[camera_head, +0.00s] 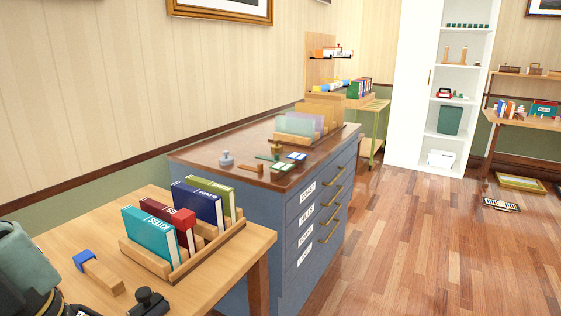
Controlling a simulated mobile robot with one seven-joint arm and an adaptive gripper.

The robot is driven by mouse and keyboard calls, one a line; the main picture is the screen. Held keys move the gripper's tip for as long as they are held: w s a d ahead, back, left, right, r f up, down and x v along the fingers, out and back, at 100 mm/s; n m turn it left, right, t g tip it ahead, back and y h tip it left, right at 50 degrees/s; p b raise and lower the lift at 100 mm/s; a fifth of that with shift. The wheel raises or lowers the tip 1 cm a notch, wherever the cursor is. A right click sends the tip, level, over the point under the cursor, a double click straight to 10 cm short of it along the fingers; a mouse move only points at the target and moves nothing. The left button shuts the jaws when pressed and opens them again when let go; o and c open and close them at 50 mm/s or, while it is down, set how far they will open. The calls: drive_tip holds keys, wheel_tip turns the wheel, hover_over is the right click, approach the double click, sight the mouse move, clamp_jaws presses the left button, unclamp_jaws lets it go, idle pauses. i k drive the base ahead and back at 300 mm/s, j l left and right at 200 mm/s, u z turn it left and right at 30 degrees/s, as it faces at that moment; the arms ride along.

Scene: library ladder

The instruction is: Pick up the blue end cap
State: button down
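A blue end cap (83,259) is at the far left end of a short light wooden bar (103,277). The bar lies on the wooden table (215,277) at the lower left. The cap's top and near side show, and nothing grips it. Part of my arm is at the lower left edge, left of the cap and apart from it in the picture. I cannot make out my gripper's fingers in this view.
Right of the bar, a wooden rack (225,238) holds several upright books. A dark object (148,302) at the bottom edge is cut off and unclear. A blue drawer cabinet (290,240) stands behind the table. Open floor (430,250) lies to the right.

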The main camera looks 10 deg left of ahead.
sight(79, 258)
drive_tip(key=k+u, duration=0.1)
drive_tip(key=u, duration=0.35)
drive_tip(key=k+u, duration=0.1)
drive_tip(key=u, duration=0.8)
drive_tip(key=i+l+u, duration=0.15)
drive_tip(key=l, duration=0.6)
drive_tip(key=i+l+u, duration=0.2)
drive_tip(key=l, duration=0.5)
drive_tip(key=l+u, duration=0.15)
drive_tip(key=l, duration=0.6)
drive_tip(key=k+j, duration=0.2)
drive_tip(key=j, duration=0.2)
drive_tip(key=k+j+z, duration=0.1)
drive_tip(key=j, duration=0.3)
drive_tip(key=k, duration=0.05)
